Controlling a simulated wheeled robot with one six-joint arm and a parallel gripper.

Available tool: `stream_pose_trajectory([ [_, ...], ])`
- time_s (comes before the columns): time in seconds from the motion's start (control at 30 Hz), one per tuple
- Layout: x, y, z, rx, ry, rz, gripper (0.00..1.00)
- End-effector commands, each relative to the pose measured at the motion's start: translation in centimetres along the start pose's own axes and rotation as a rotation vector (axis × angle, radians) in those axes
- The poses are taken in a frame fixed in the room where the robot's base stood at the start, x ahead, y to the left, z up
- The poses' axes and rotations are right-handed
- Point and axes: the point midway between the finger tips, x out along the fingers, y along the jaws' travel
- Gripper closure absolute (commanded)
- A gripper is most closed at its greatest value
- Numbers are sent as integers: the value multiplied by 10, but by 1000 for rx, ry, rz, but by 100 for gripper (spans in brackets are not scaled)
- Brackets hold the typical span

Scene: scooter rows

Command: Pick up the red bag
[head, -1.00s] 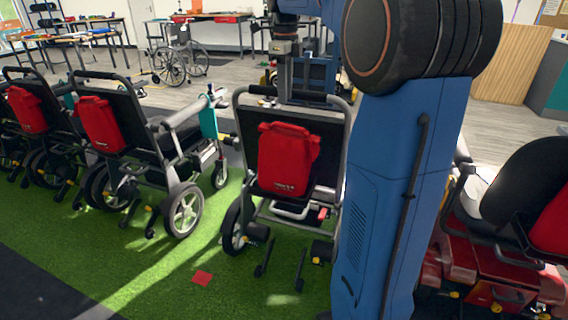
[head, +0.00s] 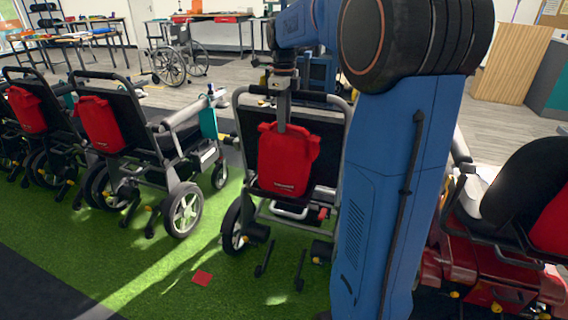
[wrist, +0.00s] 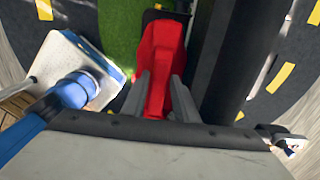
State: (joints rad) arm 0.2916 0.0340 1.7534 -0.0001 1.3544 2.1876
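A red bag (head: 288,160) hangs upright on the black backrest of the middle wheelchair (head: 331,150). My gripper (head: 282,128) reaches down from above to the top edge of this bag. In the wrist view, the two grey fingers of my gripper (wrist: 161,88) stand apart, with the red bag (wrist: 163,55) showing between and beyond them. My gripper is open. I cannot tell whether the fingers touch the bag. Similar red bags hang on the left wheelchairs, one on the nearer chair (head: 101,124) and one on the farther chair (head: 27,109).
A red scooter (head: 480,262) with a black seat and a red bag (head: 552,222) stands at the right. Green turf (head: 190,265) in front of the chairs is mostly clear. Tables and an empty wheelchair (head: 178,58) stand at the back.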

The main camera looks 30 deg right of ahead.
Motion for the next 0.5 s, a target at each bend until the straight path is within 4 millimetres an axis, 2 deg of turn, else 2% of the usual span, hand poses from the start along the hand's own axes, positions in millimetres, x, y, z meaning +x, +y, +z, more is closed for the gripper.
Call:
stream_pose_trajectory([
  [0.13, 0, 0, 0, 0, 0, 0, 76],
  [0.23, 0, 0, 0, 0, 0, 0, 100],
  [0.5, -1, 0, 0, 0, 0, 0, 100],
])
